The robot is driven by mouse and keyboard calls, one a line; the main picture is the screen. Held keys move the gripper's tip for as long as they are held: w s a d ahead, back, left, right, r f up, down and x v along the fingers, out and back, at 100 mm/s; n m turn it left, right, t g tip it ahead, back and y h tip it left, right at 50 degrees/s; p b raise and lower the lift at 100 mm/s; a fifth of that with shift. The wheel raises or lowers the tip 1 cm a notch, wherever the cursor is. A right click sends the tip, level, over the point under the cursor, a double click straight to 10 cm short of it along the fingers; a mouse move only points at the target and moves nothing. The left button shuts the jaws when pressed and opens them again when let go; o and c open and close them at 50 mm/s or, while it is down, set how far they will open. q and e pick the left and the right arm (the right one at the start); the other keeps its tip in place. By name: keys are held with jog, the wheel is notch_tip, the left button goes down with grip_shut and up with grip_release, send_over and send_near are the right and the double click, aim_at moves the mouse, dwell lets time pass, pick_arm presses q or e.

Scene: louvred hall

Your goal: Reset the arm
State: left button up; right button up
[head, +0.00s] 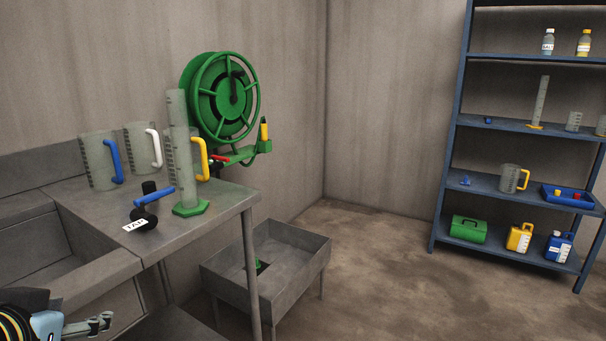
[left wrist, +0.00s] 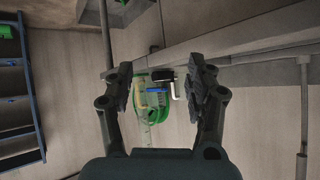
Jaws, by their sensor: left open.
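My left gripper (head: 98,323) shows at the lower left corner of the head view, in front of the sink and low beside the metal bench (head: 225,196). In the left wrist view its two dark fingers (left wrist: 160,75) stand wide apart with nothing held between them. The green hose reel (left wrist: 152,100) and other items appear far beyond the gap. The gripper is clear of the bench items. My right gripper is in neither view.
On the bench stand jugs with blue (head: 101,162), white (head: 140,149) and yellow handles, a tall cylinder on a green base (head: 190,208), and a tap (head: 146,216). A hose reel (head: 219,97) hangs behind.

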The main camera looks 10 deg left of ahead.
pick_arm(q)
jog(key=s+d+f+m+g+h, duration=0.2)
jog(key=s+d+f+g, duration=0.15)
jog(key=s, duration=0.35)
jog(key=s+d+f+m+g+h, duration=0.1)
jog(key=s+d+f+g, duration=0.25)
jog(key=s, duration=0.25)
notch_tip(320, 180, down, 25)
jog(key=s+a+g, duration=0.1)
jog(key=s+a, duration=0.1)
jog(key=s, duration=0.1)
jog(key=s+a+f+g, duration=0.1)
jog(key=s+f, duration=1.5)
jog(key=s, duration=0.1)
jog(key=shift+s+a, duration=0.15)
jog(key=shift+s, duration=0.25)
